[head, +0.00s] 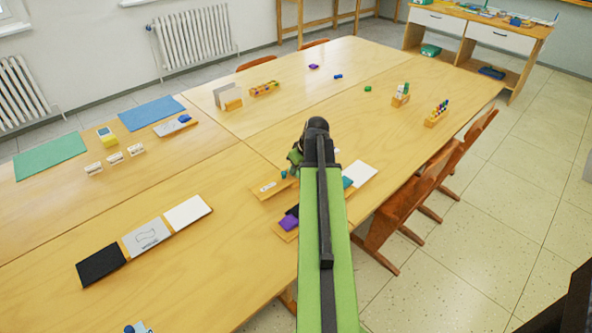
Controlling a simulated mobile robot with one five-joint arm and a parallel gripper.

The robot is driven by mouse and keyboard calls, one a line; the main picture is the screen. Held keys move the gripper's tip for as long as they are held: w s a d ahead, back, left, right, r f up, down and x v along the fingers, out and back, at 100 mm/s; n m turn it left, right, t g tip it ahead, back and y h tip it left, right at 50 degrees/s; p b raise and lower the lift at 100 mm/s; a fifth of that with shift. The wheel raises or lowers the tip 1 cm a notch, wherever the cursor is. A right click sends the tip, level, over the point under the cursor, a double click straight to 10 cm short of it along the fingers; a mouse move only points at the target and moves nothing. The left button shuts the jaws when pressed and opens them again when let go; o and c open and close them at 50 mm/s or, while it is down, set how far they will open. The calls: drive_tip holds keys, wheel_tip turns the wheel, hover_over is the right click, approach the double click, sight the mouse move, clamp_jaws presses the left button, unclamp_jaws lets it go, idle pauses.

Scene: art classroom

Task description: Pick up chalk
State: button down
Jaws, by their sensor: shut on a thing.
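My gripper (295,158) is at the end of my green and black arm, over the near middle of the wooden table (240,235). It is small and partly hidden by the arm's end. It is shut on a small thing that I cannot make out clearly. A small wooden tray (262,193) lies just below and left of it, with a small pale piece on it. A small teal piece (284,174) shows right at the gripper's lower side; I cannot tell whether it is held. I cannot pick out the chalk for certain.
A tray with a purple block (288,222) is partly behind my arm. A white card (359,174) lies right of the arm. Black, grey and white panels (148,241) lie at left. Wooden chairs (412,200) line the right edge. The table's middle is mostly clear.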

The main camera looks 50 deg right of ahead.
drive_tip(key=r, duration=0.1)
drive_tip(key=r+p, duration=0.2)
drive_tip(key=shift+s+d+r, duration=0.3)
drive_tip(key=s+d+r+p, duration=0.5)
drive_tip(key=s+d+p, duration=0.1)
drive_tip(key=s+d, duration=0.1)
drive_tip(key=shift+s+d+r, duration=0.25)
drive_tip(key=shift+s+r, duration=0.05)
drive_tip(key=shift+s, duration=0.15)
drive_tip(key=c, duration=2)
unclamp_jaws()
clamp_jaws()
drive_tip(key=shift+s, duration=0.1)
